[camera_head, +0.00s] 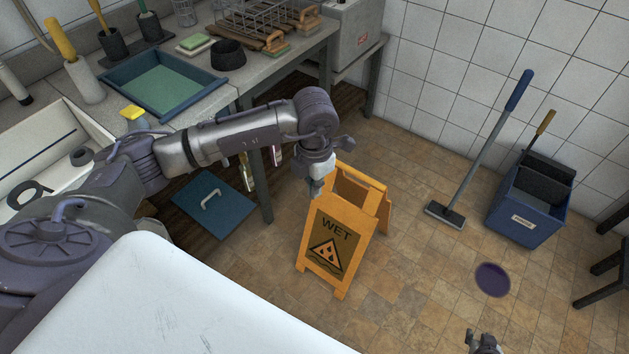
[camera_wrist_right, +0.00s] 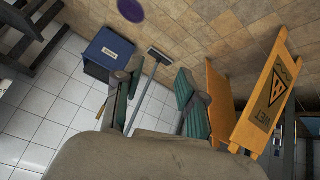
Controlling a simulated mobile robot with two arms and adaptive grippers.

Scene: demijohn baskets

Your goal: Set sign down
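The orange wet-floor sign (camera_head: 338,240) stands upright on the tiled floor with its two panels spread apart, in the middle of the head view. It also shows at the right of the right wrist view (camera_wrist_right: 268,92). My left gripper (camera_head: 317,186) is at the sign's top left corner and overlaps it in the picture. Its fingers are too small and covered to tell whether they grip the sign. My right gripper (camera_head: 485,346) is at the bottom edge of the head view, apart from the sign. In the right wrist view its fingers (camera_wrist_right: 157,98) are spread with nothing between them.
A dark purple round patch (camera_head: 493,279) lies on the floor right of the sign. A mop (camera_head: 479,160) and a blue bucket (camera_head: 528,204) stand by the wall. A counter with a blue tray (camera_head: 163,83) is at left, and a blue panel (camera_head: 213,204) is below it.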

